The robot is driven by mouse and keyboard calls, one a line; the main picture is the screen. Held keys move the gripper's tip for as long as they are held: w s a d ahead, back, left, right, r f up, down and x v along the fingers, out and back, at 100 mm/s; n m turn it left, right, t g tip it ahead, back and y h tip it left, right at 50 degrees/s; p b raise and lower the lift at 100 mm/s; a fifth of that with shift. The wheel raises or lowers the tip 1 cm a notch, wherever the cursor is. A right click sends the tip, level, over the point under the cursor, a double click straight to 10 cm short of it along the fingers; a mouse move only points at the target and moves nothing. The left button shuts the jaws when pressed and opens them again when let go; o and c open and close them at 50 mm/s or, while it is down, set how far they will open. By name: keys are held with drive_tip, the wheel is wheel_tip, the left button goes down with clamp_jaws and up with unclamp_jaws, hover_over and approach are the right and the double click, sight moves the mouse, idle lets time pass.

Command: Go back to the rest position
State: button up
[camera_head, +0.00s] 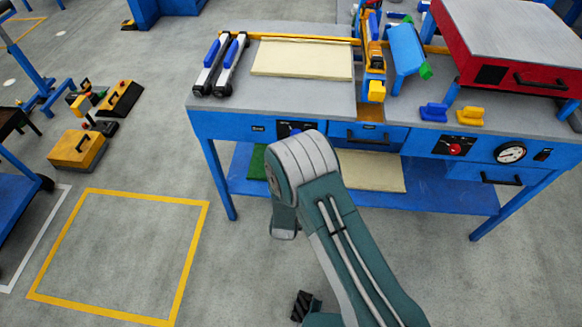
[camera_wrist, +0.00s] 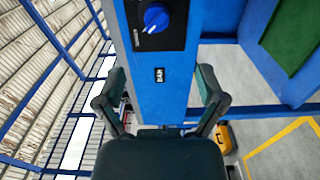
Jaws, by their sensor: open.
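In the wrist view my gripper (camera_wrist: 157,103) is open and empty, its two dark fingers spread apart. Between and beyond them is the blue front of the workbench, with a black panel bearing a blue knob (camera_wrist: 155,17). In the head view my arm is bent in front of the blue workbench (camera_head: 228,122), and its raised joint hides part of the bench front and lower shelf. My gripper is hidden in the head view. A cream panel (camera_head: 302,58) lies flat on the bench top.
Two grey clamps with blue handles (camera_head: 222,62) lie left of the panel. A red press (camera_head: 515,50) stands at the right. Another cream sheet (camera_head: 368,170) lies on the lower shelf. A yellow-outlined floor square (camera_head: 120,255) is clear at left; a yellow case (camera_head: 77,150) lies beyond it.

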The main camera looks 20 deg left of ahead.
idle(0.3)
drive_tip(key=w+d+r+m+g, duration=0.2)
drive_tip(key=w+d+r+m, duration=0.1)
drive_tip(key=r, duration=0.4)
drive_tip(key=w+d+r+m+g, duration=0.1)
drive_tip(key=w+d+r+m, duration=0.15)
drive_tip(key=r, duration=0.45)
drive_tip(key=s+d+r+m+g, duration=0.25)
drive_tip(key=d+r+m, duration=0.25)
drive_tip(key=d+r, duration=0.5)
drive_tip(key=s+d+r+m+g+h, duration=0.25)
drive_tip(key=s+d+r+m, duration=0.25)
drive_tip(key=s+d+r, duration=0.5)
drive_tip(key=s+d+m+g+h, duration=0.1)
drive_tip(key=s+d+m+g, duration=0.1)
drive_tip(key=s+d, duration=0.3)
drive_tip(key=s+d+m+g+h, duration=0.1)
drive_tip(key=s+d+m, duration=0.2)
drive_tip(key=s, duration=0.9)
drive_tip(key=shift+s+d+f+g, duration=0.3)
drive_tip(key=shift+s+d+g, duration=0.1)
drive_tip(key=shift+d, duration=0.45)
drive_tip(key=shift+m, duration=0.25)
